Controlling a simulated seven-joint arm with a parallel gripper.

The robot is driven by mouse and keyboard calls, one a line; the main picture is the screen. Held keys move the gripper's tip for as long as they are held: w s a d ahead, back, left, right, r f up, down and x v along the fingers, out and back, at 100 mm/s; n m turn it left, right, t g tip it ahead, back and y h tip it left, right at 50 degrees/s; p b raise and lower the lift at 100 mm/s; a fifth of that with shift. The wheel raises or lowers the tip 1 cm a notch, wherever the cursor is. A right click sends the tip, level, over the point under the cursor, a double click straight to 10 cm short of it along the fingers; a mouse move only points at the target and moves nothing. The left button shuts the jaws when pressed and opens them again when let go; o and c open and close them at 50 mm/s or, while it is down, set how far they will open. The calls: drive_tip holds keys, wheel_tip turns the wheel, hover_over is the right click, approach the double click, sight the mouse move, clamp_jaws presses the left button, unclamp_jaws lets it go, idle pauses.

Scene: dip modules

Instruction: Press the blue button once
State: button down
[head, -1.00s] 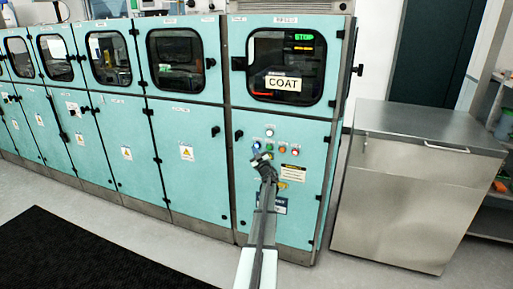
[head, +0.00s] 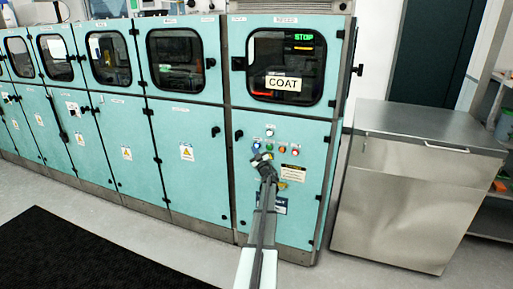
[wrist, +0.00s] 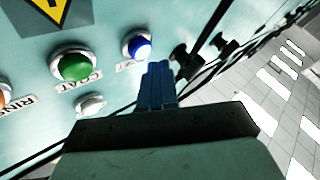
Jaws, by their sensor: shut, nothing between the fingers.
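The blue button (wrist: 138,46) is round, in a silver ring, and looks bright blue and white in the wrist view. In the head view the blue button (head: 257,145) is small, on the teal cabinet's control panel. My gripper (wrist: 158,68) is shut and empty, its blue-looking fingertips just below and right of the button in the wrist view. Whether they touch it I cannot tell. In the head view my gripper (head: 260,156) is at the panel, just below the button, and hides part of the panel.
A green button (wrist: 75,66) and a small white button (wrist: 90,104) sit left of the blue one. Dark knobs (wrist: 181,54) are to the right in the wrist view. A steel cabinet (head: 405,200) stands right of the teal cabinet (head: 240,185).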

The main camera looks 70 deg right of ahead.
drive_tip(key=shift+d, duration=0.25)
idle(0.6)
drive_tip(key=shift+d, duration=0.2)
drive_tip(key=shift+d, duration=0.45)
idle(0.8)
drive_tip(key=shift+a, duration=0.15)
idle(0.3)
drive_tip(key=shift+a, duration=0.7)
drive_tip(key=shift+a, duration=0.1)
drive_tip(key=a, duration=0.5)
idle(1.0)
